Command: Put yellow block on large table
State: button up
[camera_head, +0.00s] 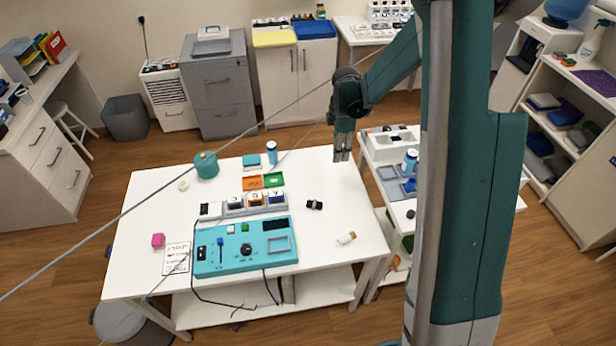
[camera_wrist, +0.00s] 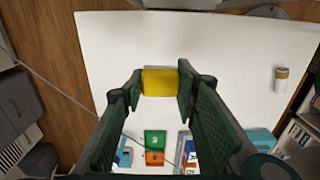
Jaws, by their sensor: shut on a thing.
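The yellow block (camera_wrist: 160,82) is between the two fingers of my gripper (camera_wrist: 158,84) in the wrist view, with the finger pads at its left and right sides. A white tabletop shows behind it; I cannot tell the exact height of the block above it. In the head view my gripper (camera_head: 342,155) points down near the far right edge of the large white table (camera_head: 325,275). The yellow block cannot be made out there.
A smaller side table (camera_head: 400,214) stands at the right.

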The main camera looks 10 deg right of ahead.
send_over(336, 174)
jog(key=shift+s+f, duration=0.1)
jog(key=shift+f, duration=2.95)
jog(key=shift+f, duration=0.1)
jog(key=shift+f, duration=1.8)
jog(key=shift+f+b, duration=0.2)
jog(key=shift+b, duration=0.2)
jog(key=o, duration=0.8)
jog(key=shift+r, duration=0.2)
jog(key=shift+r+p, duration=0.45)
jog(key=shift+r, duration=5.55)
